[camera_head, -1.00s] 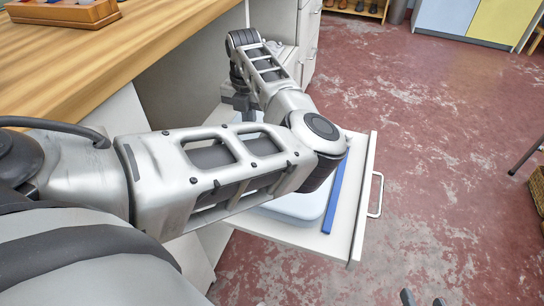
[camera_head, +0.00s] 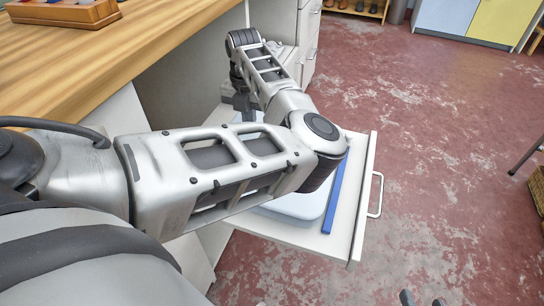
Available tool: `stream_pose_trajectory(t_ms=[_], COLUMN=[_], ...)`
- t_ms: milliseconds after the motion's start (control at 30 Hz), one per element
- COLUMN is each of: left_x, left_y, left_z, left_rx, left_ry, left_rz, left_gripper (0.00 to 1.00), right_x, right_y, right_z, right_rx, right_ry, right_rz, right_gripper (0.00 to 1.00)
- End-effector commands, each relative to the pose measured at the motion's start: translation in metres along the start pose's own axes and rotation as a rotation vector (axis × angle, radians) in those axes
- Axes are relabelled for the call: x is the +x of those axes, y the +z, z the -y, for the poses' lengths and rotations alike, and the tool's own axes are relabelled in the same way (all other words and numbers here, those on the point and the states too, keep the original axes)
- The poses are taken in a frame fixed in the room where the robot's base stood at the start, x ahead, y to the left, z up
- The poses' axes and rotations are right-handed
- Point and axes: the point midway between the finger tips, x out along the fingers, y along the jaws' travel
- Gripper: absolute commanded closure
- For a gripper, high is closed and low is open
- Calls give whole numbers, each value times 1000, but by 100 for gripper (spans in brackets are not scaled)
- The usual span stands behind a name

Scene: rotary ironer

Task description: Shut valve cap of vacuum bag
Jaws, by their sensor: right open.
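A pale blue-white item (camera_head: 298,206) with a blue strip (camera_head: 333,200) along its right side lies in the open drawer (camera_head: 354,200). It looks like the vacuum bag, but my left arm covers most of it. I cannot make out the valve or its cap. My left arm reaches across the drawer, and its gripper (camera_head: 243,103) is at the drawer's back left, small and partly hidden, so its jaws cannot be read. My right gripper (camera_head: 422,299) shows only its two separated fingertips at the bottom edge, open and empty, over the floor well away from the drawer.
A wooden worktop (camera_head: 130,45) with a wooden tray (camera_head: 65,16) runs along the upper left. The drawer front has a white handle (camera_head: 376,195). The red floor (camera_head: 450,150) to the right is clear, with a wicker basket (camera_head: 538,188) at the right edge.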

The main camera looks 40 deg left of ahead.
Motion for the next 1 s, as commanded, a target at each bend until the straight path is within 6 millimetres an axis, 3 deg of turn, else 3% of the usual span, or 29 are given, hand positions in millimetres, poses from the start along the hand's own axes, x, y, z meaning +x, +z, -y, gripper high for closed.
stream_pose_trajectory(t_ms=[367,1000], left_x=[1,21], left_y=[0,0], left_z=[0,0], left_rx=[0,0], left_ry=[0,0], left_rz=[0,0], left_gripper=[100,100], right_x=[0,3], right_y=[0,4], right_z=[0,-1], right_rx=[0,-3], right_ry=[0,-4], right_rz=[0,-16], right_gripper=[54,54])
